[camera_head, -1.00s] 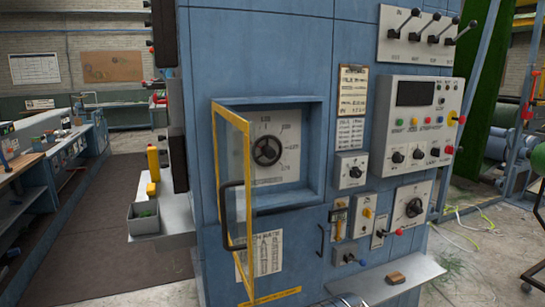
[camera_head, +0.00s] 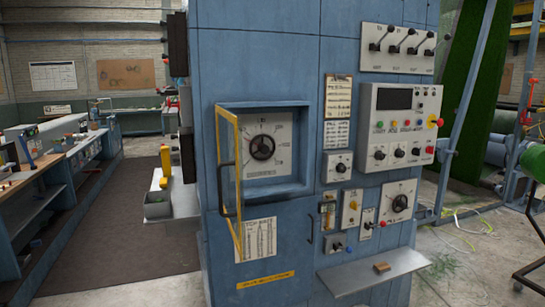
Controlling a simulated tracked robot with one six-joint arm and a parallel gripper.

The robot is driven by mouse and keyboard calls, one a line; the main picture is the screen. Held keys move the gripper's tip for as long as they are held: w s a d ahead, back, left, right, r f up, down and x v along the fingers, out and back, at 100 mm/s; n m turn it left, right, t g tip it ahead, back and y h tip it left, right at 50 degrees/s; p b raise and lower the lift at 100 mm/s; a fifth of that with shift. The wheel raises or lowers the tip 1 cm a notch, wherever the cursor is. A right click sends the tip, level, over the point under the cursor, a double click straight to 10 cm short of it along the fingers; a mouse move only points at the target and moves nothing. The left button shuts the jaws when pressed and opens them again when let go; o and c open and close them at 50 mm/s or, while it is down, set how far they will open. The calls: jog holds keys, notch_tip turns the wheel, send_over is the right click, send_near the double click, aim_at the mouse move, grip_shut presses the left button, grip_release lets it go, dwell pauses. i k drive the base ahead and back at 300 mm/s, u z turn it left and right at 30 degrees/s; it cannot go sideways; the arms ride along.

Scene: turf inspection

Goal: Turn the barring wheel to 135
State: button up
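A small black handwheel (camera_head: 263,147) sits on a pale square dial plate (camera_head: 283,136) inside a recessed box in the blue cabinet (camera_head: 262,35). I take it for the barring wheel. Marks ring the dial, but they are too small to read. A yellow-framed glazed door (camera_head: 238,205) with a black handle stands swung open at the left of the recess. My gripper is not in view.
A grey shelf (camera_head: 350,278) juts from the cabinet's lower right with a small brown block (camera_head: 382,267) on it. A control panel (camera_head: 401,120) and a row of levers (camera_head: 398,47) are above. Workbenches (camera_head: 50,195) line the left. Dark floor matting (camera_head: 130,215) lies clear between.

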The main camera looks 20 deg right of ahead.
aim_at(261, 146)
jog(key=k, duration=0.65)
jog(key=z, duration=0.7)
jog(key=i, duration=2)
jog(key=u, duration=0.7)
